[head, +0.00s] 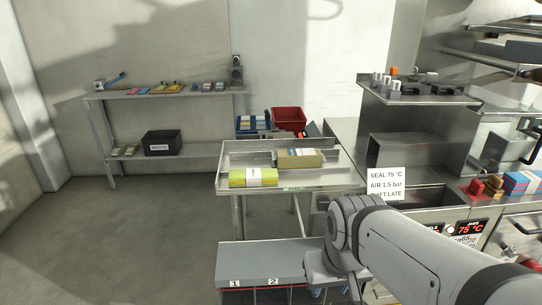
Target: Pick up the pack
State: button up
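Two packs lie on the steel tray table in the middle of the head view. One is a yellow-green pack (238,179) with a pale band, near the table's front left. The other is a tan pack (294,161) with a white label on top, farther back and to the right. I cannot tell which one the task names. My arm reaches in from the lower right and bends down at the front. My gripper is not visible, and both packs are clear of the visible arm.
The steel tray table (328,181) has a raised rim. A grey counter (262,262) numbered 1 and 2 stands in front. A red bin (289,116) and blue bin (243,125) sit behind. A sealing machine (425,195) stands right; open floor (130,240) lies left.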

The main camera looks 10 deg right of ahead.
aim_at(309, 158)
jog(key=z, duration=0.15)
jog(key=i, duration=0.9)
jog(key=u, duration=0.05)
